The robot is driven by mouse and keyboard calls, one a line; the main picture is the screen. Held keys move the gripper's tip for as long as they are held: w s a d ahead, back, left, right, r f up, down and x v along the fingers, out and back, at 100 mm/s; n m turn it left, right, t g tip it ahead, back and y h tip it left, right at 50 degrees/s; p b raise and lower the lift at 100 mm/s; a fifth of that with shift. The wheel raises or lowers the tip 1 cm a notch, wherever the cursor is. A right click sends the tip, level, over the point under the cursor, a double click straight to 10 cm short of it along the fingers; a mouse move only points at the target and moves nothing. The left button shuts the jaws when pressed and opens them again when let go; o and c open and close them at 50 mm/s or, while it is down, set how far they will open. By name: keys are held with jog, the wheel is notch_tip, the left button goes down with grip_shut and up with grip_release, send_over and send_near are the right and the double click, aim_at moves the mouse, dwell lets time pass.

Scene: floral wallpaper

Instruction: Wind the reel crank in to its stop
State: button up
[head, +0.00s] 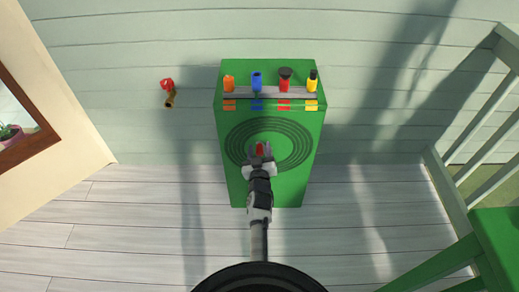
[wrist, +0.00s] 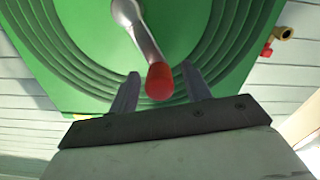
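The reel (head: 236,150) is a set of dark ring grooves on the front of a green cabinet (head: 235,185). In the wrist view its rings (wrist: 60,55) curve around a silver crank arm (wrist: 138,30) that ends in a red knob (wrist: 160,82). The red knob also shows small in the head view (head: 260,149). My gripper (head: 262,160) is in front of the reel. In the wrist view its two fingers (wrist: 159,85) stand apart on either side of the knob, with a visible gap on both sides. My gripper hides part of the reel's middle in the head view.
Orange (head: 229,81), blue (head: 257,80), dark-topped red (head: 285,77) and yellow (head: 312,81) nozzles stand in a grey rack atop the cabinet. A brass tap with a red handle (head: 168,93) is on the wall at left. A green bench (head: 497,230) and railing (head: 450,190) are at right.

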grip_shut()
jog(key=shift+d, duration=0.1)
